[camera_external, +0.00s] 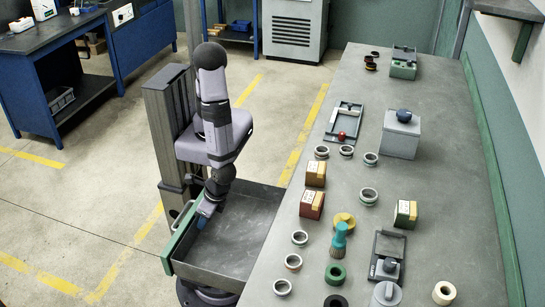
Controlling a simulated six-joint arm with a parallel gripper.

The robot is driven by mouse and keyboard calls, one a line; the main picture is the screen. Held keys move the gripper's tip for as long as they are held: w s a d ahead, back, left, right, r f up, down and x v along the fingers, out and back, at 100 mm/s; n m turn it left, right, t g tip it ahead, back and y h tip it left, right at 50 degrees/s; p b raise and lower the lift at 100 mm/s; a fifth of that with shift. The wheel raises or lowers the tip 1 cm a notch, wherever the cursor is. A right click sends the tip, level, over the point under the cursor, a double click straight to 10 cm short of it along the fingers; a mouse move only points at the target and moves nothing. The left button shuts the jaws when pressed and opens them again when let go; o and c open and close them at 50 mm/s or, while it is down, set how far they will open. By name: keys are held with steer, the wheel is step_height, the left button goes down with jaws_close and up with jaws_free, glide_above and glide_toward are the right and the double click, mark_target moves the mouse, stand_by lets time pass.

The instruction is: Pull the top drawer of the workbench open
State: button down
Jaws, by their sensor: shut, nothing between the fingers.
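The top drawer (249,233) of the workbench stands pulled out to the left from under the grey bench top (345,215). It is a grey metal tray with a green front (172,248), and the part of its inside that shows looks empty. My gripper (205,210) points down at the drawer's front edge, near the far end of the green front. The gripper is shut with nothing seen in it. Its fingertips are small and partly hidden, so I cannot tell whether they touch the drawer front or its handle.
Several metal rings (300,238), small boxes (311,204), a teal-handled brush (340,236) and a grey block with a dark knob (401,135) stand on the bench top. Blue benches (75,80) stand at the back left. The floor left of the drawer is clear.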

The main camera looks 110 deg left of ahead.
stand_by(0.4)
steer(key=p+v, duration=1)
stand_by(0.5)
steer(key=a+r+m+y, duration=0.2)
steer(key=a+m+y, duration=0.1)
steer(key=a+m, duration=0.55)
steer(key=w+a+r+n+t+h, duration=0.1)
steer(key=w+a+r+n, duration=0.3)
steer(key=a, duration=0.4)
steer(key=w+a+r+n+t+h, duration=0.2)
steer(key=w+a+r+n+t, duration=0.1)
steer(key=w+a+r, duration=0.3)
steer(key=w+a+n, duration=0.1)
steer(key=w+a, duration=0.1)
steer(key=a, duration=0.1)
steer(key=shift+w+r, duration=0.15)
steer(key=shift+w, duration=0.05)
